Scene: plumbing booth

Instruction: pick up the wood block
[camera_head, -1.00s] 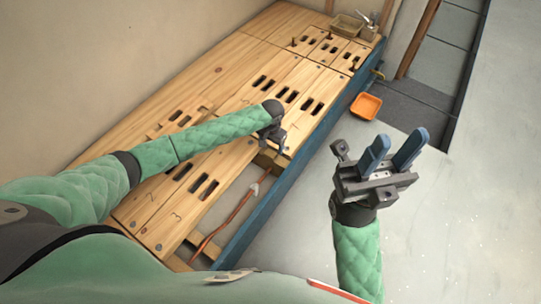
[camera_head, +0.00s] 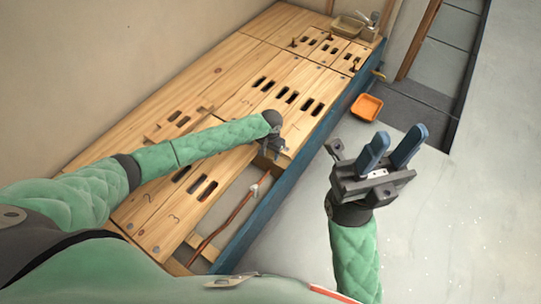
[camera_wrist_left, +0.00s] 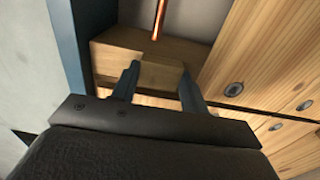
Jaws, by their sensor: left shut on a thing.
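The wood block (camera_wrist_left: 160,75) is a pale piece of timber between the two fingers of my left gripper (camera_wrist_left: 160,82) in the left wrist view. The fingers are shut on it, one on each side. In the head view my left gripper (camera_head: 270,152) is over the open channel along the bench's blue edge, and its own hand and wrist mostly hide the block (camera_head: 264,163). My right gripper (camera_head: 390,150) is open and empty, fingers pointing up, to the right of the bench over the floor.
The wooden bench (camera_head: 225,70) has slotted, numbered panels and a blue side rail (camera_head: 262,215). A copper pipe (camera_head: 236,210) with a pale clip (camera_head: 253,190) runs in the channel. An orange tray (camera_head: 367,107) lies on the floor.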

